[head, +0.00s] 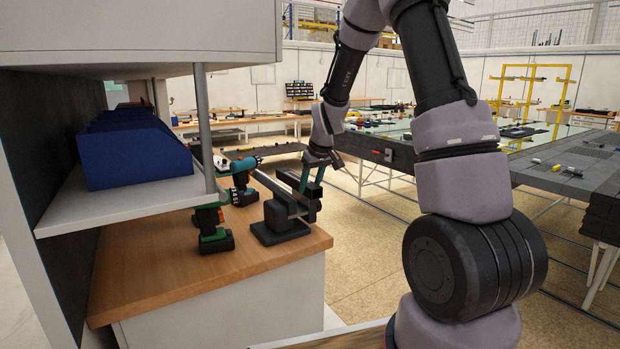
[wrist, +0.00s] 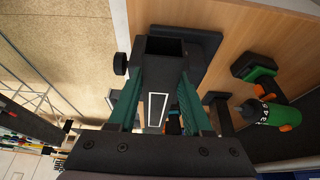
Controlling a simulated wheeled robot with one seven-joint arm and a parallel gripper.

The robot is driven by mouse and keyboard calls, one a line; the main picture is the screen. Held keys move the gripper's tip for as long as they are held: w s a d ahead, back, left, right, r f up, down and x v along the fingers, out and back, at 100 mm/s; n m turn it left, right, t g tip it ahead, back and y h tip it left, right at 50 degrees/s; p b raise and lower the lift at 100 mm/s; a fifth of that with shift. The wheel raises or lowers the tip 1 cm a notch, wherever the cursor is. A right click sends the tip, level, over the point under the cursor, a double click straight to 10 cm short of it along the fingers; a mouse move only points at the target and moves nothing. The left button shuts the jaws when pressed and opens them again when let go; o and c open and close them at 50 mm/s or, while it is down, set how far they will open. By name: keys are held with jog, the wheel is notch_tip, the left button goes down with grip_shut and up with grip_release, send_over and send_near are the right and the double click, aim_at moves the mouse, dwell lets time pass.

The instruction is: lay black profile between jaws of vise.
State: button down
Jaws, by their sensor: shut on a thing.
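The dark vise (head: 279,217) stands on the wooden bench near its right end. My gripper (head: 303,182) reaches down over the vise, its teal fingers shut on the black profile. The fingers hide much of the contact. I cannot tell whether the profile rests between the jaws or is held just above them.
A green drill (head: 214,228) and a teal drill (head: 240,172) stand left of the vise on the wooden bench (head: 165,275). A shelf (head: 125,207) with blue bins (head: 135,155) overhangs the bench's left side. The bench's front is clear. Open floor lies to the right.

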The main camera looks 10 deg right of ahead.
aim_at(316, 188)
jog(key=shift+f, duration=0.85)
notch_tip(316, 188, down, 6)
dwell(3.2)
jog(key=shift+c, duration=1.2)
grip_release()
jog(key=v, duration=1)
jog(key=shift+s+r, duration=0.15)
jog(key=shift+r, duration=0.2)
